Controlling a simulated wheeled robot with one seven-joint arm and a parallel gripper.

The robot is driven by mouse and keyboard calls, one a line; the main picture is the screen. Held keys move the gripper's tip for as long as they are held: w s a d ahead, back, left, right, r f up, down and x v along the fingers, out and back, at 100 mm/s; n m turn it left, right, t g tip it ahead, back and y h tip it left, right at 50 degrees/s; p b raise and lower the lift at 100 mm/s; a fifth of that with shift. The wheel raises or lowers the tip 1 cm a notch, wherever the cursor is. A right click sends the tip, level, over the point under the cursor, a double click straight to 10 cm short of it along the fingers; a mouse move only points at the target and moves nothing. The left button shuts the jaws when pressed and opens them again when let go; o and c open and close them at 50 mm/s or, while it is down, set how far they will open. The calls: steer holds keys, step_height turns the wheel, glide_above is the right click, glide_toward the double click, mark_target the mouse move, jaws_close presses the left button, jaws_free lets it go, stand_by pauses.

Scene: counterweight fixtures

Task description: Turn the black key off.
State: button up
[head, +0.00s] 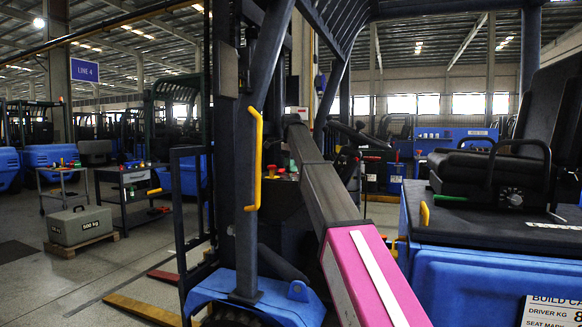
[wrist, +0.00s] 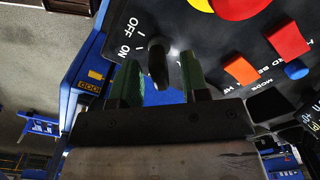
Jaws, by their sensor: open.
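The black key (wrist: 158,65) stands out from a dark control panel (wrist: 213,42) in the wrist view. The white words OFF and ON, with short tick marks, are printed to its upper left. I cannot tell which mark the key points at. My gripper (wrist: 160,61) is open, with one green-tipped finger on each side of the key and visible gaps between. In the head view the panel shows only in part (head: 273,175) behind my arm, and the key cannot be made out there.
On the panel, a yellow and red button (wrist: 238,8), an orange switch (wrist: 240,70) and a red and blue switch (wrist: 287,42) sit right of the key. A yellow grab handle (head: 255,160) on a dark post and a black seat (head: 495,165) stand near my arm.

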steer(key=shift+f, duration=0.2)
jaws_close()
steer(key=shift+n, duration=0.3)
steer(key=n, duration=0.3)
steer(key=shift+n, duration=2.6)
jaws_free()
